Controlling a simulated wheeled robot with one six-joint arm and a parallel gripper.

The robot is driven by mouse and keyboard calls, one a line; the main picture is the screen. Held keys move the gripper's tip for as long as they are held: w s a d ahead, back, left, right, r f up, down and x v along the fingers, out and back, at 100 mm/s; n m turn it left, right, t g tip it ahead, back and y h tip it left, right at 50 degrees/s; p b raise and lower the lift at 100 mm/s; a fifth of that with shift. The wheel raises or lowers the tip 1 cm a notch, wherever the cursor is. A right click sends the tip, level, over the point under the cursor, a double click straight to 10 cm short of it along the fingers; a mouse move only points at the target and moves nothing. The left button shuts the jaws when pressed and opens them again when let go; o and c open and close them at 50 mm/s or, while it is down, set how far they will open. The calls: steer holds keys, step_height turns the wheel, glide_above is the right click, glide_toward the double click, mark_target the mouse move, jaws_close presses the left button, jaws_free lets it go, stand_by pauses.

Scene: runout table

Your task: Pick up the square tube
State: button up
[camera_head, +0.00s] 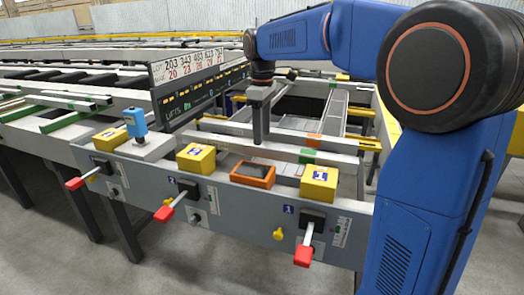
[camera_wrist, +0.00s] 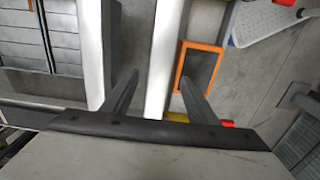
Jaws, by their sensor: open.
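Two pale, straight bars lie near the table's front, and I cannot tell for certain which is the square tube. The nearer pale bar (camera_head: 325,160) runs left to right behind the orange tray; in the wrist view this bar (camera_wrist: 165,55) passes between my finger tips. My gripper (camera_head: 260,138) points down over the bars, and in the wrist view (camera_wrist: 159,76) its two dark fingers stand apart with nothing held. I cannot tell the height gap. The other pale bar (camera_wrist: 90,45) lies to the left, outside the fingers.
An orange-rimmed tray (camera_head: 253,184) sits just in front of the bars. Yellow boxes (camera_head: 319,183) (camera_head: 196,159) and a blue device (camera_head: 136,122) stand along the front. A sign board (camera_head: 190,75) rises to the left. Red-tipped levers (camera_head: 304,255) stick out from the front panel.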

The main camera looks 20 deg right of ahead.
mark_target(262, 150)
steer(key=shift+w+f, duration=0.1)
steer(key=shift+f, duration=2.6)
jaws_close()
